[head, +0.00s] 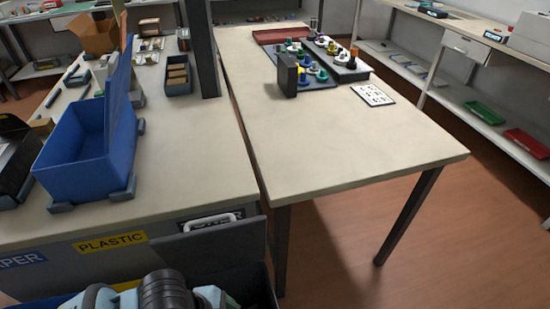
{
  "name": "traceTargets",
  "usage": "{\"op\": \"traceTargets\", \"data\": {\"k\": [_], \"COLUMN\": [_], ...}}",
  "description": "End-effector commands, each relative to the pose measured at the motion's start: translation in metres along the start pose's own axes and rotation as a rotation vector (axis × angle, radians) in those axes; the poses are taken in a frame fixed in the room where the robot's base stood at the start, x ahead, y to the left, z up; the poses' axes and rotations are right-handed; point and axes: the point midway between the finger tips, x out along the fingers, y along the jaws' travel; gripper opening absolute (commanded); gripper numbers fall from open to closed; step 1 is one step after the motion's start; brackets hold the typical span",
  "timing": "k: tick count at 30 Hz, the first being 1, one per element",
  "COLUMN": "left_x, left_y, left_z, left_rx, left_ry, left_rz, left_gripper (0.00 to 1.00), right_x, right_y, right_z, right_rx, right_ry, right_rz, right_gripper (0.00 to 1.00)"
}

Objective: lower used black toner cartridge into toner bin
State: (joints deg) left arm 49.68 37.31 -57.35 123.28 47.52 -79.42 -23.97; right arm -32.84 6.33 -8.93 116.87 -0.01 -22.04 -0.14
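In the head view, pale blue and black parts of my arm (165,290) fill the bottom edge left of centre. No fingertips of either gripper show, and I cannot tell which arm this is. Below the bench front is an open bin (263,296) with dark walls and a bit of blue rim, partly cut off by the frame and covered by the arm. A dark panel (215,245) stands up behind it. A black label with a pale handle across it (210,221) sits above, its word partly hidden. I cannot make out a used black toner cartridge; anything held is out of sight.
The left bench holds a tall blue crate (75,155) and smaller boxes. Its front carries a yellow PLASTIC label (111,243). The right table (330,150) has a dark box (287,75), coloured round parts and a white card (373,95); its near half is clear.

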Motion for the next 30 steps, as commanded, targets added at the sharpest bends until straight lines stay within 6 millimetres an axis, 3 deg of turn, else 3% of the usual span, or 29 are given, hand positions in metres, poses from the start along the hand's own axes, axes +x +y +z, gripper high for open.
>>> {"op": "traceTargets", "data": {"k": [6,12,30], "left_x": [0.000,0.001,0.001], "left_y": [0.043,0.066,0.074], "left_z": [-0.012,-0.018,-0.020], "left_rx": [0.002,0.001,-0.001], "left_ry": [0.001,0.000,0.001], "left_rz": [0.002,0.000,-0.001], "left_gripper": [0.84,0.84,0.84], "right_x": [-0.002,-0.003,-0.003], "right_y": [0.000,-0.001,-0.001], "right_z": [-0.002,-0.003,-0.003], "right_rx": [0.001,0.002,0.002], "right_ry": [0.003,0.004,0.004], "right_rz": [0.000,0.001,0.001], "right_gripper": [0.00,0.00,0.00]}}
